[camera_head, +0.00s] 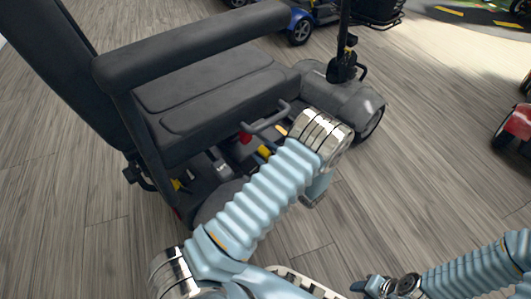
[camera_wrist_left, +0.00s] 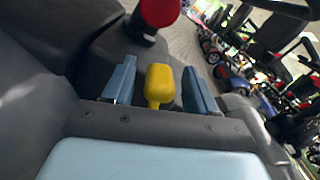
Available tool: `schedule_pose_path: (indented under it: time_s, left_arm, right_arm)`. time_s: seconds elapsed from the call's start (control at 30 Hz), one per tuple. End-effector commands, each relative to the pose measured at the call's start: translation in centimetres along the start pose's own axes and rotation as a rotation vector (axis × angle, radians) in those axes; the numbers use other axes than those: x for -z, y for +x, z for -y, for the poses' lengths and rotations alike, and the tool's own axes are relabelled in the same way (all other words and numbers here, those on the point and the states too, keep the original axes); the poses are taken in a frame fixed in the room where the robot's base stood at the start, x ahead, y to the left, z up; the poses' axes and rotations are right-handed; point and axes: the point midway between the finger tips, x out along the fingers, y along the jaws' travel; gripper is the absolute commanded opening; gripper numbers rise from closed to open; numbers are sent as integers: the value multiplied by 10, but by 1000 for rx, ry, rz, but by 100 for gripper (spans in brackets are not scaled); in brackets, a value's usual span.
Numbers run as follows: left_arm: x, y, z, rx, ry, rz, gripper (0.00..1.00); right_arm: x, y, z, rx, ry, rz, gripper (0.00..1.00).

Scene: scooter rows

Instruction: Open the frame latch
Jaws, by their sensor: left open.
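A yellow latch handle (camera_wrist_left: 159,82) with a rounded, upright grip shows in the left wrist view. My left gripper (camera_wrist_left: 159,66) is open, with one blue-grey finger on each side of the yellow handle. Gaps show between the handle and both fingers. The handle's lower end is hidden behind the dark gripper body. In the head view a yellow piece (camera_head: 265,151) low on the grey scooter seems to be the same handle. My left arm hides much of the gripper there. My right gripper (camera_head: 374,287) is at the bottom edge, away from the scooter, its fingers unclear.
A red knob (camera_wrist_left: 160,12) sits just beyond the yellow handle; red also shows in the head view (camera_head: 246,137). The scooter's dark seat (camera_head: 215,90) and armrest (camera_head: 190,48) are close by. A red scooter (camera_head: 518,122) stands at right. The wooden floor (camera_head: 430,170) between is clear.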

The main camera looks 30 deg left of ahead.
Motion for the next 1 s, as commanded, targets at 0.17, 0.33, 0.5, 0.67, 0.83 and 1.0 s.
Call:
schedule_pose_path:
  time_s: [0.17, 0.33, 0.5, 0.67, 0.83, 1.0]
  left_arm:
    - [0, 0, 0, -1, 0, 0, 48]
    - [0, 0, 0, -1, 0, 0, 22]
    - [0, 0, 0, -1, 0, 0, 0]
    - [0, -1, 0, -1, 1, 0, 0]
    - [0, -1, 2, -1, 19, 0, 0]
    - [-1, -1, 7, -1, 82, -1, 0]
  right_arm:
    - [0, 0, 0, 0, 0, 0, 44]
    - [0, 0, 0, 0, 0, 0, 44]
    - [0, 0, 0, 0, 0, 0, 44]
    - [0, 0, 0, 0, 0, 0, 44]
    - [0, -2, 1, 0, 0, 0, 44]
    - [0, -5, 2, 0, 0, 1, 44]
